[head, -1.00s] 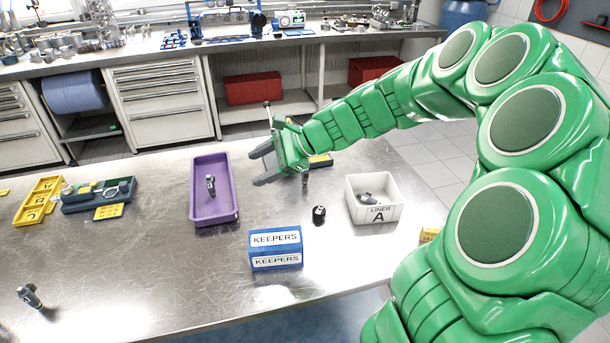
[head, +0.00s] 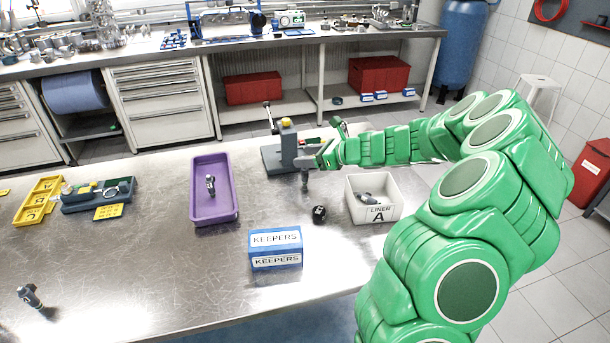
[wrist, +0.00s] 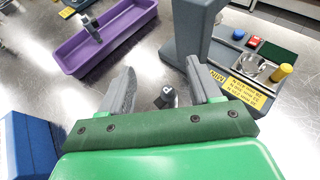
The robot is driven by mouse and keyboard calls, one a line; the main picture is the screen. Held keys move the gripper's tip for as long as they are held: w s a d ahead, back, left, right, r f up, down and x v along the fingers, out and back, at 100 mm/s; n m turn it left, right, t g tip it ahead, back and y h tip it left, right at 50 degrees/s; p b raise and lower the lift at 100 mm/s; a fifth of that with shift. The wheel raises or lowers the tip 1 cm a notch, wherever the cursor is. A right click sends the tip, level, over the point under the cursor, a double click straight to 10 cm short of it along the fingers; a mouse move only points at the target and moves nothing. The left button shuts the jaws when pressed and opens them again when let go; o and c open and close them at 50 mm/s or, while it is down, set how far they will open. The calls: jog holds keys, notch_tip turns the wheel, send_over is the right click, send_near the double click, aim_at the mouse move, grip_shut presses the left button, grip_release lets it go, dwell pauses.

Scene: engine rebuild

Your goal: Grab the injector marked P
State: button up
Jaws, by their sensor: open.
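A small dark injector (head: 304,182) stands upright on the metal bench, just below my gripper (head: 318,152) in the head view. In the wrist view my gripper (wrist: 160,68) is open, and an injector top (wrist: 167,97) shows between its fingers, not visibly touched. Another injector (head: 210,185) is in the purple tray (head: 233,213); it also shows in the wrist view (wrist: 90,27). One more injector (head: 29,295) is at the bench's front left. A grey part (head: 367,197) lies in the white bin marked LINER A (head: 387,213). I cannot read a P on any injector.
A grey stand (head: 272,158) with a yellow knob is close behind my gripper; its post (wrist: 190,40) rises beside one finger. A black cylinder (head: 319,214) and a blue KEEPERS box (head: 275,262) are in front.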

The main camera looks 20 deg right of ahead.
aim_at(305, 176)
jog(key=shift+f, duration=1.1)
notch_tip(305, 176, down, 2)
jog(key=shift+a+f, duration=0.1)
jog(key=shift+x, duration=0.85)
jog(key=shift+w+a+f, duration=0.25)
jog(key=shift+w+a, duration=0.15)
jog(key=shift+c, duration=0.2)
jog(key=c, duration=0.9)
